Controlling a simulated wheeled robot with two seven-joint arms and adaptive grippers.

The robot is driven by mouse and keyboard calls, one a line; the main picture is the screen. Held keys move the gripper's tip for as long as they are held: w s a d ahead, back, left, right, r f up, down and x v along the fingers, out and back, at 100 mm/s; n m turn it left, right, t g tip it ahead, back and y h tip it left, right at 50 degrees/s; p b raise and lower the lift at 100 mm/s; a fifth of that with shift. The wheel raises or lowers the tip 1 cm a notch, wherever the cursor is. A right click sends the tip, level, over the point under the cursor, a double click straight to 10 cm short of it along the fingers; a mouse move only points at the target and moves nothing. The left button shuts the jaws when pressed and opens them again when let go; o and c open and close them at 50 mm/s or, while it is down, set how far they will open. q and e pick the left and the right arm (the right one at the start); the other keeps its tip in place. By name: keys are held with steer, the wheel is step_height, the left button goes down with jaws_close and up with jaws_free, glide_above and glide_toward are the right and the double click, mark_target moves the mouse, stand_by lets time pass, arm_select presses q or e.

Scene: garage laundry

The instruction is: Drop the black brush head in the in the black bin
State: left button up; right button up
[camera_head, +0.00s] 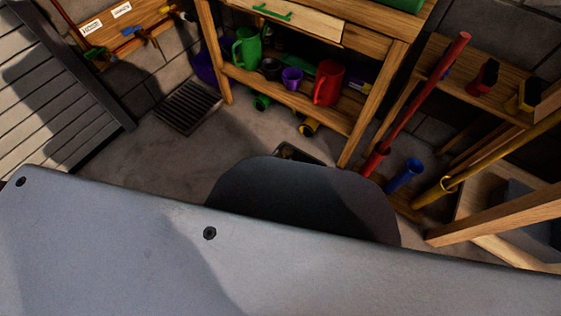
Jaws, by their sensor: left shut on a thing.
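I cannot make out either gripper. My own large grey body part fills the bottom of the head view, and a dark rounded shape stands up behind its edge. I cannot make out a black brush head in a gripper. A small dark object with a lighter rim (298,153) shows just past the dark shape, on the floor near the workbench. Most of it is hidden, and I cannot tell whether it is the black bin.
A wooden workbench (352,122) holds a green jug (246,48), purple cup (292,79) and red jug (328,83). Red (420,100) and yellow (497,160) poles lean at right near a blue tube (405,176).

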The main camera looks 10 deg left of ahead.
arm_select(q)
steer(key=shift+f, duration=0.1)
steer(key=o, duration=1.1)
steer(key=shift+o, duration=0.2)
steer(key=shift+s+a+f, duration=0.1)
steer(key=shift+s, duration=0.25)
steer(key=shift+r+v, duration=0.15)
steer(key=shift+v, duration=2.7)
steer(key=shift+r+v, duration=0.15)
steer(key=shift+v, duration=2.65)
steer(key=shift+w, duration=0.25)
